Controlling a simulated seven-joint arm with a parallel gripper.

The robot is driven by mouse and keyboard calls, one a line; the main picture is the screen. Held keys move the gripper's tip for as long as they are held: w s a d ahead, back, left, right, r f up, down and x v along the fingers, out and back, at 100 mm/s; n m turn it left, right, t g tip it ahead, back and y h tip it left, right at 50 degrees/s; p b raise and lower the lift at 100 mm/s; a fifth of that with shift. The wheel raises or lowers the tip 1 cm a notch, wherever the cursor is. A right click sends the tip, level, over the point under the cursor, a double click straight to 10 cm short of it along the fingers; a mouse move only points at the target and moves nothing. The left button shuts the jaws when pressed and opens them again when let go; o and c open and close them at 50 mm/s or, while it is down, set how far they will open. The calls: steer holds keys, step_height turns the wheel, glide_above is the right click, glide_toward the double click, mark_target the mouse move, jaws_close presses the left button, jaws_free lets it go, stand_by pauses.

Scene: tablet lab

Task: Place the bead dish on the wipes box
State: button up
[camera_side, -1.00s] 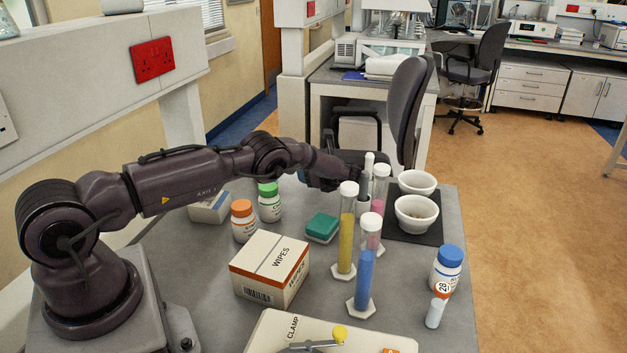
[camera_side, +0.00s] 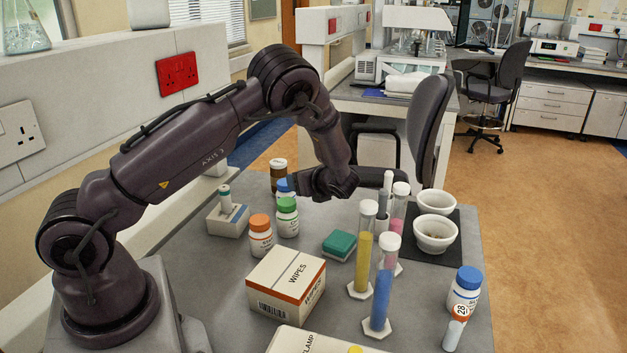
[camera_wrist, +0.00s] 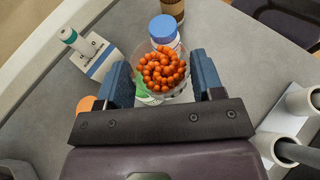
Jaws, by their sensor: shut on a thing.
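In the wrist view, the bead dish (camera_wrist: 163,72) is a clear round dish full of orange beads. It sits between the two blue fingers of my gripper (camera_wrist: 163,80), which is shut on it. In the side view my gripper (camera_side: 332,186) is above the bench, behind the green box and the tubes; I cannot make out the dish there. The wipes box (camera_side: 286,281), white with an orange band, stands on the bench nearer the camera, to the left of and below my gripper. Its top is bare.
Bottles with orange (camera_side: 260,236), green (camera_side: 287,217) and blue caps stand left of my gripper. A green box (camera_side: 340,244) and tall tubes (camera_side: 364,250) stand right of the wipes box. White bowls (camera_side: 435,234) sit on a dark mat at right.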

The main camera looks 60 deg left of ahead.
steer(key=shift+s+d+r, duration=0.2)
steer(key=shift+r, duration=0.1)
step_height(320, 180, up, 9)
steer(key=shift+s+r, duration=0.1)
steer(key=shift+s, duration=0.05)
steer(key=s+d+f, duration=0.1)
steer(key=s+d, duration=0.3)
steer(key=d, duration=0.7)
steer(key=m+t, duration=0.2)
glide_above(289, 275)
step_height(289, 275, down, 3)
steer(key=shift+n, duration=0.3)
steer(key=shift+f, duration=4.85)
steer(key=o, duration=0.9)
steer(key=shift+f, duration=0.15)
steer(key=shift+o, duration=0.2)
